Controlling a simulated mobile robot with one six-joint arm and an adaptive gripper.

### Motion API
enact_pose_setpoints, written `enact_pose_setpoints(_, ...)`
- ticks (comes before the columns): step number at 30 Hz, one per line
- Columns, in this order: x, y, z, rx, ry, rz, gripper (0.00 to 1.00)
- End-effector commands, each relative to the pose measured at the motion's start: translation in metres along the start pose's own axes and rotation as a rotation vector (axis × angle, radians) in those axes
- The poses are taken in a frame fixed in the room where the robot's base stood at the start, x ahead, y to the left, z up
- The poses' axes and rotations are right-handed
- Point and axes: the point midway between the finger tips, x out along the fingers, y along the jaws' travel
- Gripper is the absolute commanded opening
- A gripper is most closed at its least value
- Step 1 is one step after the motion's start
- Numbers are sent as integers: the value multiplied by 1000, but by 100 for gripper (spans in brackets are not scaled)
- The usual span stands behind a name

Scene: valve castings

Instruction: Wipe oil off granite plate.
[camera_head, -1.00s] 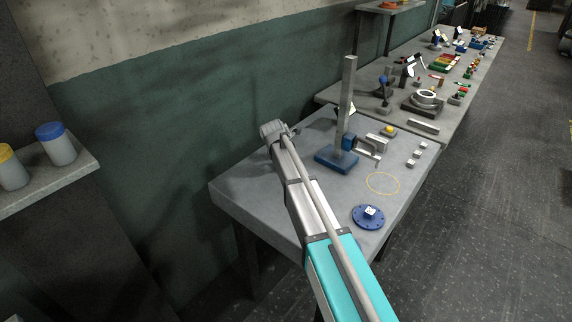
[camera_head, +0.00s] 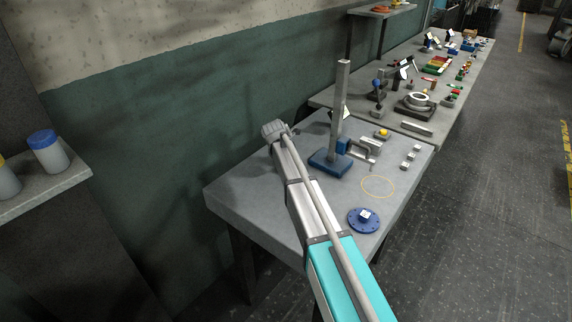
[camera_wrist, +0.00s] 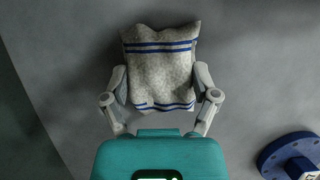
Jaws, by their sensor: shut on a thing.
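A grey cloth with blue stripes (camera_wrist: 158,62) is between the two fingers of my gripper (camera_wrist: 161,90) in the wrist view. The fingers are shut on its sides, and it lies over or just above the grey surface; I cannot tell if it touches. The grey granite plate (camera_head: 240,192) forms the near bench top in the head view, and it fills much of the wrist view (camera_wrist: 255,75). I cannot make out oil for certain; dark patches there may be shadow.
A blue round flange (camera_head: 353,226) lies near the plate's front edge, also at lower right in the wrist view (camera_wrist: 272,158). A blue-based stand (camera_head: 325,166) with a tall post is behind. A yellow ring outline (camera_head: 363,190) marks bare surface. Small metal blocks (camera_head: 409,156) sit at right.

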Motion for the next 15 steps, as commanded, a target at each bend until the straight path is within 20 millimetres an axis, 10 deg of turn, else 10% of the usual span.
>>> enact_pose_setpoints(15, 3, 0, -2, 0, 2, -1, 39)
